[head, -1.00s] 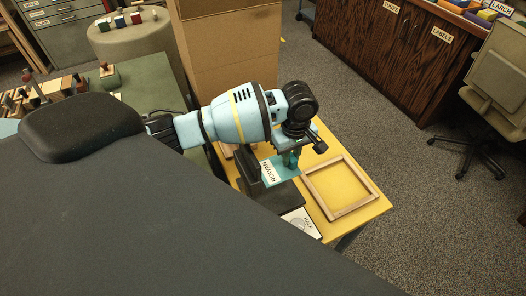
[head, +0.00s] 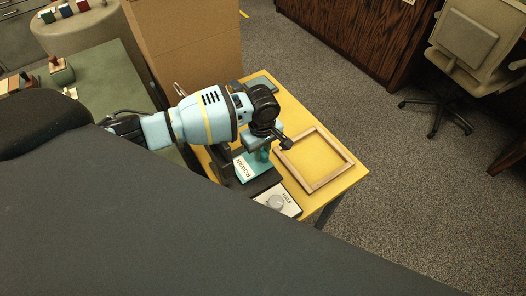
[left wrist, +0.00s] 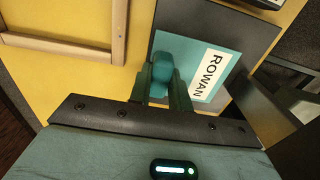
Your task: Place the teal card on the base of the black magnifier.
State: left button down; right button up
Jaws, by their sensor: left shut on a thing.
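The teal card (head: 240,182), labelled ROWAN, has a teal knob on top. In the left wrist view the card (left wrist: 196,56) lies across the dark flat base (left wrist: 190,20) of the black magnifier, which shows past its edges. My left gripper (left wrist: 164,72) is shut on the card's knob; in the head view this gripper (head: 258,156) points down over the table. In the head view the magnifier's base (head: 264,184) shows in front of the card, and its dark upright (head: 221,160) stands to the left. I cannot tell whether the card touches the base. My right gripper is out of view.
An empty wooden frame (head: 342,172) lies on the yellow table (head: 352,178) to the right. A white panel (head: 290,208) marked HALF with a round knob sits at the front. A grey-green object (head: 262,84) is at the back. A cardboard box (head: 185,45) stands behind.

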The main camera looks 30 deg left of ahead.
pick_arm(q)
jog(key=shift+f, duration=0.7)
jog(key=shift+r, duration=0.1)
jog(key=c, duration=1.3)
grip_release()
jog(key=shift+f, duration=0.2)
